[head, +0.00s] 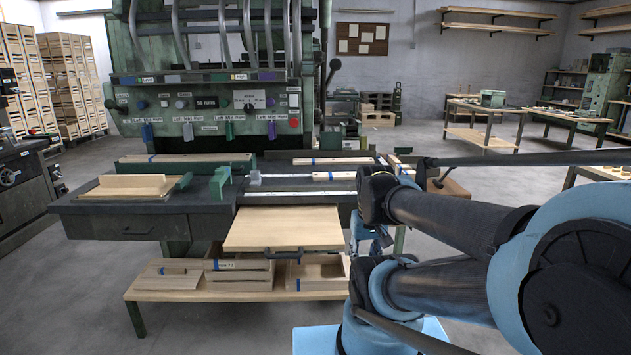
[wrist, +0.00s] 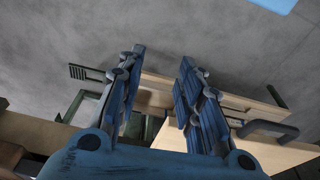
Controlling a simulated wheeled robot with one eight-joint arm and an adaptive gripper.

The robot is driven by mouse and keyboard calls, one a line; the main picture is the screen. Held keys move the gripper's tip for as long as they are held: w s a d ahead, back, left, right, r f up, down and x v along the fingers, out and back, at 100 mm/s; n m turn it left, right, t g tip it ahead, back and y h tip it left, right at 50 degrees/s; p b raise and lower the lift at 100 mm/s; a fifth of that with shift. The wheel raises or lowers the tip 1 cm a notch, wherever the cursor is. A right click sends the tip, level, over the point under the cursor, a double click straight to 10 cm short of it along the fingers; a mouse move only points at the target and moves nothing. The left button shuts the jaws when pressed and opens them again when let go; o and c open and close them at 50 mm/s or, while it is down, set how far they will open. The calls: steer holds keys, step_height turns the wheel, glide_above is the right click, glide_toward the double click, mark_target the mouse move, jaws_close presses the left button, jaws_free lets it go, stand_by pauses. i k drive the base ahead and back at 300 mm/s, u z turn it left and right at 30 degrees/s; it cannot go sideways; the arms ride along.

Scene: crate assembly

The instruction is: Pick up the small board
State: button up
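Several light wooden boards are in the head view, and I cannot tell which one is the small board. One upright board (head: 132,180) stands on the left of the bench, and a thin board with blue tape (head: 340,160) lies at the back right. Another taped board (head: 318,177) lies in front of that one. My gripper (wrist: 162,54) is open in the wrist view, with nothing between its fingers. It points down beside the bench's front, above the lower shelf's edge. In the head view it is partly hidden behind my arm.
A wooden panel with a dark handle (head: 285,228) juts out from the bench front, close to the right finger in the wrist view (wrist: 245,150). The lower shelf (head: 150,295) holds wooden crates and taped boards. The floor in front is clear.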

mark_target(317, 176)
steer(key=u, duration=1.55)
steer(key=k, duration=1.5)
steer(key=z, duration=1.55)
steer(key=i, duration=1.7)
